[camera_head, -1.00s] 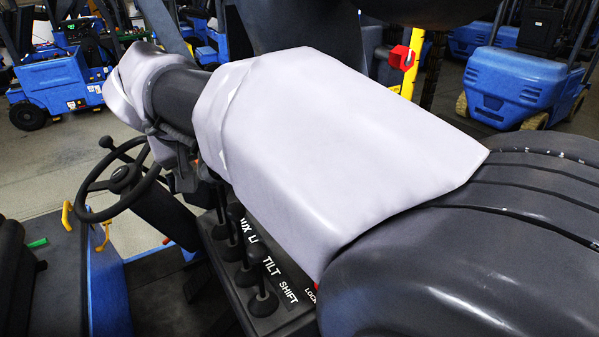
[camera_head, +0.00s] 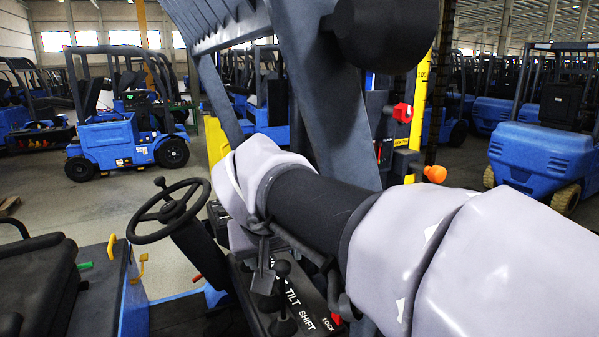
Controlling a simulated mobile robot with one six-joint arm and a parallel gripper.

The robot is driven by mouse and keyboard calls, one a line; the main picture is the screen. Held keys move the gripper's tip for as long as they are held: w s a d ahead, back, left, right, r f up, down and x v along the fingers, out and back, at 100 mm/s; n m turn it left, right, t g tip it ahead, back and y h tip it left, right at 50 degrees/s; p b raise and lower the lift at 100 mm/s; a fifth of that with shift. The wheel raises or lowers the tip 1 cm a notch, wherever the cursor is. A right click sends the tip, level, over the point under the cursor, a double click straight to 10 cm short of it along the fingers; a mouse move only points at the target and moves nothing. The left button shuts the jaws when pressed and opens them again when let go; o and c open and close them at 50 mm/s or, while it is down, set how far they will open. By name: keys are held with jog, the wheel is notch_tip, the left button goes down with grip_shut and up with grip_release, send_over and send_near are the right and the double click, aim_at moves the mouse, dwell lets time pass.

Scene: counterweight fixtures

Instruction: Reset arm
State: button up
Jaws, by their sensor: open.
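My arm, in pale covers with a dark bare section, reaches from the lower right toward the middle. My gripper (camera_head: 262,272) shows partly as dark grey parts below the arm's far end, over the lever panel. It is open, and I see nothing in it; its fingertips are hard to make out against the dark levers. The lever panel (camera_head: 312,297) is black with white lettering reading TILT, SHIFT and LOCK. Black-knobbed levers (camera_head: 283,268) stand on it, close to the gripper. I cannot tell whether they touch. My arm hides part of the panel.
A black steering wheel (camera_head: 168,212) stands left of the gripper. A dark seat (camera_head: 40,280) and yellow handles (camera_head: 140,268) are at the lower left. A grey mast beam (camera_head: 320,100) rises behind the arm, with a red knob (camera_head: 402,112) to its right. Blue forklifts (camera_head: 120,140) stand farther back.

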jog(key=s+d+f+m+b, duration=0.2)
jog(key=s+d+f+b, duration=0.2)
jog(key=f, duration=0.6)
jog(key=s+d+f+m+g+y+b, duration=0.1)
jog(key=s+d+f+m+b, duration=0.1)
jog(key=s+d+f+b, duration=0.3)
jog(key=s+d+f+m+b, duration=0.3)
jog(key=s+d+f+b, duration=0.2)
jog(key=s+f+b, duration=0.3)
jog(key=s+f, duration=0.4)
jog(key=f, duration=0.2)
jog(key=shift+s+f+y+b, duration=0.35)
jog(key=shift+y+b, duration=0.05)
